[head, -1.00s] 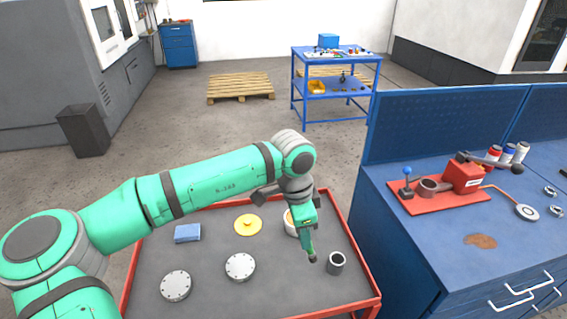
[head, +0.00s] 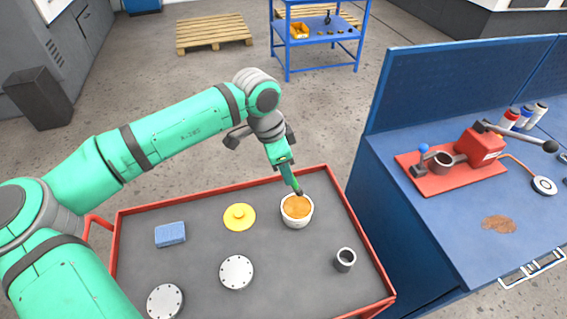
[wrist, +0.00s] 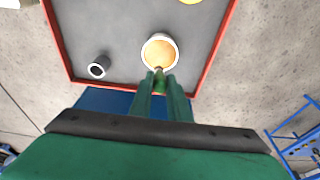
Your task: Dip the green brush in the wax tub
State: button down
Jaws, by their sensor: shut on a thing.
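The green brush (head: 291,180) is in my gripper (head: 283,164), which is shut on its handle. The brush slants down, and its dark tip is at the far rim of the white wax tub (head: 297,222), over the orange-brown wax (head: 296,207). I cannot tell whether the tip touches the wax. In the wrist view, my gripper (wrist: 160,88) holds the brush (wrist: 159,78) with its tip at the near edge of the tub (wrist: 175,62). The tub stands upright and open on the grey-topped red cart (head: 290,275).
A blue bench (head: 430,225) with a red fixture (head: 480,147) stands at right. The cart's middle has free room.

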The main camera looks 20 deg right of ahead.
jog(key=shift+a+x, duration=0.2)
jog(key=shift+x, duration=0.7)
jog(key=shift+a+x, duration=0.2)
jog(key=shift+x, duration=0.7)
jog(key=shift+a+x, duration=0.2)
jog(key=shift+x, duration=0.75)
jog(key=shift+f, duration=0.1)
jog(key=shift+w, duration=0.15)
jog(key=shift+a+f, duration=0.1)
jog(key=shift+f, duration=0.05)
jog(key=shift+s+f, duration=0.15)
jog(key=shift+s, duration=0.05)
jog(key=shift+f, duration=0.25)
